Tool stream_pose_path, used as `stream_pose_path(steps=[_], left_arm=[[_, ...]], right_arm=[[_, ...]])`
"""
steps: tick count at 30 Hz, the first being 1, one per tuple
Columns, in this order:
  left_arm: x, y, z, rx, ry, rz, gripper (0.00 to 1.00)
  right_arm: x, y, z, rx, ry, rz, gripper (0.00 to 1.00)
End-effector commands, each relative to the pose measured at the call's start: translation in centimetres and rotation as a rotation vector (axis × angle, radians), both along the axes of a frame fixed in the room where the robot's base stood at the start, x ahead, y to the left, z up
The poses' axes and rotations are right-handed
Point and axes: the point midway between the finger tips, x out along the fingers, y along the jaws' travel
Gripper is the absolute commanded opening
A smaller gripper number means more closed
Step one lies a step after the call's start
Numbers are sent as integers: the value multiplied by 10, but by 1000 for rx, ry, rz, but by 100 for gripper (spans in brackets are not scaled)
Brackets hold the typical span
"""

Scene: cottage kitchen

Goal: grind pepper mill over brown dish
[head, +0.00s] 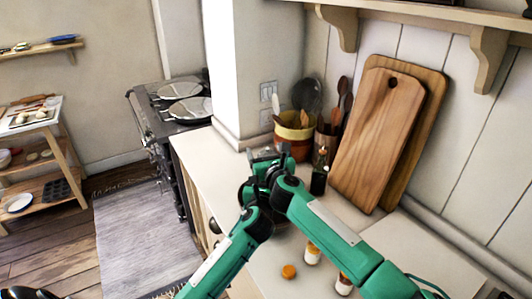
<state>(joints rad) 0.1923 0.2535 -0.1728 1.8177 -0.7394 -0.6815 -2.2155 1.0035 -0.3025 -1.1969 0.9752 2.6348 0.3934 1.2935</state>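My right gripper (268,154) is dark and reaches out over the pale counter from the green arm on the right. My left arm comes up from the bottom, and its dark end (250,188) overlaps the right wrist. The two overlap, so I cannot tell whether either gripper is open or holds something. I cannot clearly make out the brown dish; the arms cover much of the counter. Small orange-topped jars (312,253) stand near the front, with another (343,284) partly behind my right arm.
A small orange item (289,271) is on the counter (200,152). A dark bottle (320,175), a yellow-and-red utensil pot (293,137) and leaning wooden boards (378,130) stand at the back. A stove (165,120) is beyond the left end. Bare counter shows far left.

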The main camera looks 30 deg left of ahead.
Motion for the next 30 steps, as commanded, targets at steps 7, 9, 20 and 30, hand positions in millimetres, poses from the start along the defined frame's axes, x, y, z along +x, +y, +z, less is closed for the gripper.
stream_pose_path(steps=[7,9,20,30], left_arm=[[0,0,2,0,-4,0,22],[0,0,2,0,-4,0,22],[0,0,2,1,-5,0,22],[0,0,3,1,-5,0,22]], right_arm=[[1,-1,-1,-1,0,-1,76],[1,-1,0,-2,-3,5,76],[-1,2,2,6,-14,100,76],[-1,1,1,17,-9,202,76]])
